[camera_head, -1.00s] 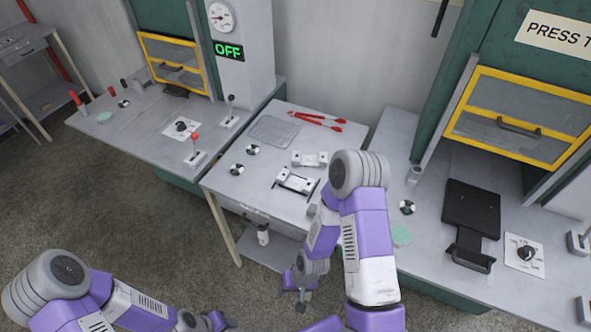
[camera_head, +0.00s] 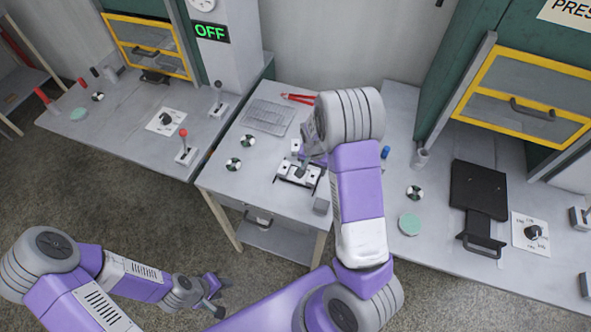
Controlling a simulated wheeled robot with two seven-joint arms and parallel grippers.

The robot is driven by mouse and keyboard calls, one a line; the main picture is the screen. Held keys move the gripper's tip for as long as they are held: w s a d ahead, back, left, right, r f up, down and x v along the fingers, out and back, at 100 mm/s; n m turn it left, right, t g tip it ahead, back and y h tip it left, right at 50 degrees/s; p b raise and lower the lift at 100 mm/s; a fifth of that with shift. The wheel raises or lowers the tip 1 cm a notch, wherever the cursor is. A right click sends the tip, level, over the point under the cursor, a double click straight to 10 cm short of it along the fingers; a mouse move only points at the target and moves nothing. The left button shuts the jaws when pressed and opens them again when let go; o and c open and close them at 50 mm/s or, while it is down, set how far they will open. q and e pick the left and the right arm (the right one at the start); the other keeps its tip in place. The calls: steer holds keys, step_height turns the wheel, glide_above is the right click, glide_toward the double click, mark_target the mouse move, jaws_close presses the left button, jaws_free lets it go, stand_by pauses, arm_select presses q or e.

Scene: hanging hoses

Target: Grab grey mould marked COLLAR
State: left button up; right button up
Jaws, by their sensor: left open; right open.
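Grey metal moulds sit on the middle table (camera_head: 215,172). The nearer mould (camera_head: 288,171) is partly hidden by my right gripper, and a second one (camera_head: 296,146) behind it shows only in part. I cannot read any COLLAR marking on either. My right gripper (camera_head: 303,169) is open, reaching down over the nearer mould from behind my arm; whether it touches the mould is unclear. My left gripper (camera_head: 217,296) is open and empty, low over the floor in front of the middle table.
A wire rack (camera_head: 268,117) and red-handled tongs (camera_head: 298,98) lie at the back of the middle table. Two round discs (camera_head: 234,164) (camera_head: 247,139) lie left of the moulds. A small grey block (camera_head: 321,206) is near the front right corner. Presses with yellow guards stand both sides.

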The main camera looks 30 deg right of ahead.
mark_target(314, 175)
step_height(314, 175, down, 6)
steer(key=shift+d+r, duration=0.15)
steer(key=shift+r, duration=0.05)
steer(key=shift+c, duration=0.2)
steer(key=shift+w, duration=0.1)
jaws_close()
